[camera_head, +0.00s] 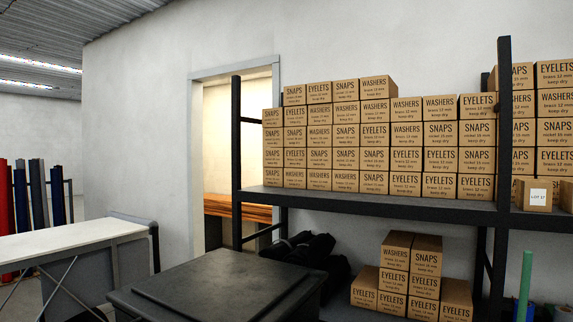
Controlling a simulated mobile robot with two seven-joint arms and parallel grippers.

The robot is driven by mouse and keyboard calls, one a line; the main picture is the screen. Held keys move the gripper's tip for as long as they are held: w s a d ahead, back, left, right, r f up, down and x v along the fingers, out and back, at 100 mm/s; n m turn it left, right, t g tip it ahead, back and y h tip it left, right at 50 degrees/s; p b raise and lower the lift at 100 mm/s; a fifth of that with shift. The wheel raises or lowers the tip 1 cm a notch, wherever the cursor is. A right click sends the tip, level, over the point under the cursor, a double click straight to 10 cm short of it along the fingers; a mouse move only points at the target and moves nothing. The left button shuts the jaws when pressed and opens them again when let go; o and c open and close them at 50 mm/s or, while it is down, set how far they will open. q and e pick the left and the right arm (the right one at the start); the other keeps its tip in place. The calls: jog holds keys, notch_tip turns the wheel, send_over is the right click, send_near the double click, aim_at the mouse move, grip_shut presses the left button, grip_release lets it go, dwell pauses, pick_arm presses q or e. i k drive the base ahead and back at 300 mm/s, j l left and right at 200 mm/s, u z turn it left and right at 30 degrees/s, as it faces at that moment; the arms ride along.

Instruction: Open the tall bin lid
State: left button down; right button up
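The tall bin (281,307) stands at the bottom centre of the head view, close in front of me. Its dark grey lid (215,279) is flat and looks shut, with a raised panel on top. The lower part of the bin is cut off by the bottom edge of the picture. Neither of my grippers shows in this view.
A dark shelf rack (390,203) full of labelled boxes stands behind and right of the bin. Dark bags (300,250) lie right behind the bin. A white-topped table (70,240) stands at left. A green post (524,285) rises at lower right.

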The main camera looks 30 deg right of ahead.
aim_at(221, 285)
jog(key=i+j+z, duration=0.1)
jog(key=z, duration=0.3)
jog(key=j+z, duration=0.2)
jog(key=z, duration=0.15)
jog(key=i+j+z, duration=0.15)
jog(key=z, duration=0.25)
jog(key=j+z, duration=0.25)
jog(key=j, duration=0.2)
jog(key=j+z, duration=0.25)
jog(key=j, duration=0.2)
